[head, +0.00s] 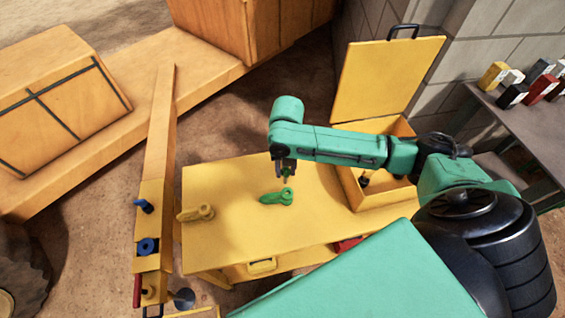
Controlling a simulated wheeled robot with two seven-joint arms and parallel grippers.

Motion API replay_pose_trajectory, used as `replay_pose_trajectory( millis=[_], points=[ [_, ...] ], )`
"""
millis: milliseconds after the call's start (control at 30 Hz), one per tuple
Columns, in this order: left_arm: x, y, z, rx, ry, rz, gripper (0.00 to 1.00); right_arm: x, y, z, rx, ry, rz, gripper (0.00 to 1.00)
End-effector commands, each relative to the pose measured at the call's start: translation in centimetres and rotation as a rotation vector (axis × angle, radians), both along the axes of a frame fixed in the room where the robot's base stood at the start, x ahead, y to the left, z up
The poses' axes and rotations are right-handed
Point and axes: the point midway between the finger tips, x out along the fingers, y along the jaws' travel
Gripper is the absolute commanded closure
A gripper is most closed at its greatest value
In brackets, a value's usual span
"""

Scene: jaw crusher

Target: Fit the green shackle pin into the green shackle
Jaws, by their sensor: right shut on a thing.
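The green shackle (274,198) lies on the yellow table top (225,175), with its rounded end to the right. My right gripper (286,168) points down just above that rounded end. It is shut on the green shackle pin (286,177), of which a small part shows below the fingers. The pin is close to the shackle; I cannot tell whether they touch. My left gripper is not in view.
A tan shackle-like part (196,213) lies at the table's left edge. An open yellow box (384,196) with a raised lid (385,78) stands at the right. A yellow beam (155,165) carries blue parts (147,246) on the left.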

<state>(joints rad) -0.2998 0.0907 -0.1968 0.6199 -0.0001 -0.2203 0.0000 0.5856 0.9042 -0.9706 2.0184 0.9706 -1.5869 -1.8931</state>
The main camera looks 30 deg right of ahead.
Motion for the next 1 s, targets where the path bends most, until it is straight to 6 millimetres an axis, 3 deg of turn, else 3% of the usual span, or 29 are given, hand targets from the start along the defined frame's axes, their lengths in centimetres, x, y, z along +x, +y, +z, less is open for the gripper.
replay_pose_trajectory(
  millis=[200,367,800,1000],
  points=[
    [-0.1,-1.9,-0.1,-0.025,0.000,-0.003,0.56,0.0,0.0,0.1,0.000,0.000,-0.003,1.00],
    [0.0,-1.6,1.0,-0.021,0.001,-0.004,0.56,0.0,0.0,0.4,0.000,0.001,-0.003,1.00],
    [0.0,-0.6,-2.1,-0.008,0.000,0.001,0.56,0.0,0.0,-5.2,-0.001,0.000,-0.005,1.00],
    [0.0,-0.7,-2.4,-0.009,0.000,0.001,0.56,0.0,0.0,-5.8,0.000,-0.001,-0.004,1.00]
  ],
)
